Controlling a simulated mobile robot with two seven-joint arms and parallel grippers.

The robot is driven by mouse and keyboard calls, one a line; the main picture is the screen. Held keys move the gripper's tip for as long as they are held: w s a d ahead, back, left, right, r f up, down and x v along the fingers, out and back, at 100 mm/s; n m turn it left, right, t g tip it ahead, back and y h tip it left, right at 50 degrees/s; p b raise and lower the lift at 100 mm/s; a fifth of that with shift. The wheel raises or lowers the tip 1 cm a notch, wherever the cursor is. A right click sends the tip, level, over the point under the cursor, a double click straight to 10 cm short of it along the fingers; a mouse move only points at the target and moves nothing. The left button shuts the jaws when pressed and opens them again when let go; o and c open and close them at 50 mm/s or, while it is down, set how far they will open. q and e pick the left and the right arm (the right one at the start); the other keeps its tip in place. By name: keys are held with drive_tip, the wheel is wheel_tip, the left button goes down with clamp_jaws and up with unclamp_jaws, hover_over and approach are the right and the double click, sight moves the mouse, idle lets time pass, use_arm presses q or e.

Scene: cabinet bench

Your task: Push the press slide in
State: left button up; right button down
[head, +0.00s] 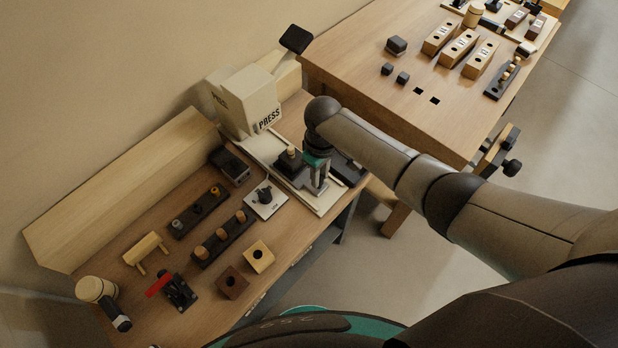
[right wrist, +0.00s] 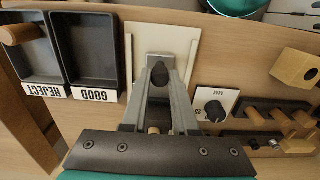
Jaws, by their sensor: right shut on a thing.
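The press (head: 245,100), a cream housing lettered PRESS, stands at the back of the bench. Its pale base plate (head: 262,147) runs out toward the front edge; the plate also shows in the right wrist view (right wrist: 185,47). The grey press slide (head: 285,166) sits out on the plate, in front of the housing, with a small wooden piece (head: 291,152) on it. My right gripper (head: 318,186) points down at the front end of the slide. In the right wrist view its fingers (right wrist: 158,76) are shut on the slide's dark knob, which they partly cover. My left gripper is not in view.
Dark trays marked REJECT (right wrist: 33,62) and GOOD (right wrist: 97,60) lie beside the plate; REJECT holds a wooden cylinder (right wrist: 20,34). A dial plate (head: 266,203) and a peg rack (head: 224,238) stand on the other side. A second table (head: 440,110) is beyond my right arm.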

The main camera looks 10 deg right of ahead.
sight(295, 158)
drive_tip(key=shift+w+a, duration=0.3)
drive_tip(key=shift+w+a+t+y+b, duration=0.2)
drive_tip(key=shift+w+a+t+b, duration=0.1)
drive_tip(key=shift+w+a, duration=0.3)
drive_tip(key=shift+w+a+t+y+b, duration=0.2)
drive_tip(key=shift+w+a+b, duration=0.15)
drive_tip(key=shift+w, duration=0.35)
drive_tip(key=shift+a, duration=0.1)
drive_tip(key=shift+w+a+t+y+b, duration=0.35)
drive_tip(key=shift+w+a+t+y, duration=0.2)
drive_tip(key=shift+w+a, duration=0.35)
drive_tip(key=shift+w+a+r+t, duration=0.15)
drive_tip(key=shift+w+t, duration=0.1)
drive_tip(key=shift+w, duration=0.3)
